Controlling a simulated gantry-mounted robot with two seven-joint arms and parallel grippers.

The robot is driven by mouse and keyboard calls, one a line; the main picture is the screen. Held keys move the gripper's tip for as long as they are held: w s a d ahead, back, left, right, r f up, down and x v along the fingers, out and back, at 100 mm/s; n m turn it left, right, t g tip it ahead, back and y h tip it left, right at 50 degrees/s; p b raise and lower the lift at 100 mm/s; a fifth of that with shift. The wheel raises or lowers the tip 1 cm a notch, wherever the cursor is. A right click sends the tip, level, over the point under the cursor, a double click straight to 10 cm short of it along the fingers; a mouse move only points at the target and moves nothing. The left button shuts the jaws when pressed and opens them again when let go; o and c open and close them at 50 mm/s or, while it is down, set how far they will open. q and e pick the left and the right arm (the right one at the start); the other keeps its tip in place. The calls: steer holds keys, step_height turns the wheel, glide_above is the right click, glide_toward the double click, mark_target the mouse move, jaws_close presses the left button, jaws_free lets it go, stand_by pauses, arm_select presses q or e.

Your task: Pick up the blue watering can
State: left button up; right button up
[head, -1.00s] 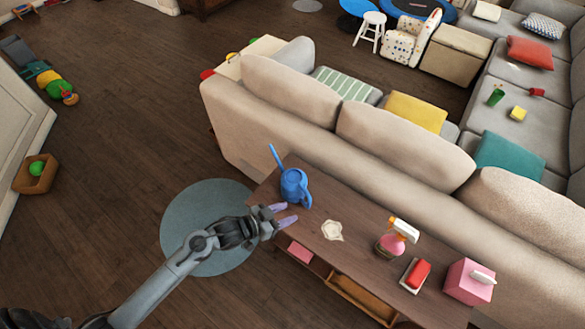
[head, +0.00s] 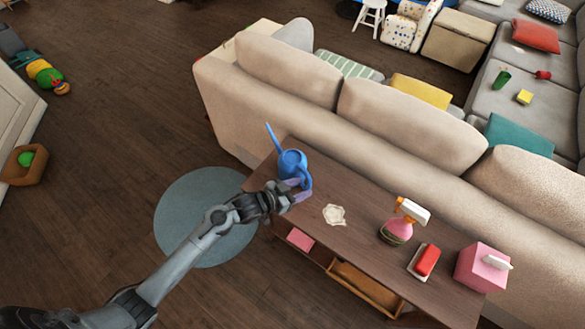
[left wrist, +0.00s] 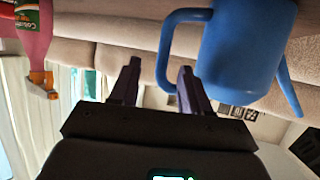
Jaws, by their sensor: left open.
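The blue watering can (head: 291,164) stands upright on the left end of the wooden console table, with its spout pointing up and left. My left gripper (head: 299,190) is at its near side, with its fingers beside the can's handle. In the left wrist view the can (left wrist: 241,50) fills the upper right, and its looped handle (left wrist: 165,52) shows between the open fingertips of the gripper (left wrist: 158,72). I cannot tell whether the fingers touch the handle. My right gripper is not in view.
On the console table (head: 360,240) are a white crumpled item (head: 334,214), a pink spray bottle (head: 397,231), a red-and-white item (head: 425,262) and a pink tissue box (head: 478,268). The beige sofa (head: 300,120) stands right behind. Open floor lies to the left.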

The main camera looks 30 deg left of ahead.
mark_target(308, 185)
arm_select(q)
steer(key=b+x, duration=0.1)
steer(key=x, duration=0.4)
steer(key=shift+a+b, duration=0.2)
steer(key=shift+b, duration=0.15)
jaws_close()
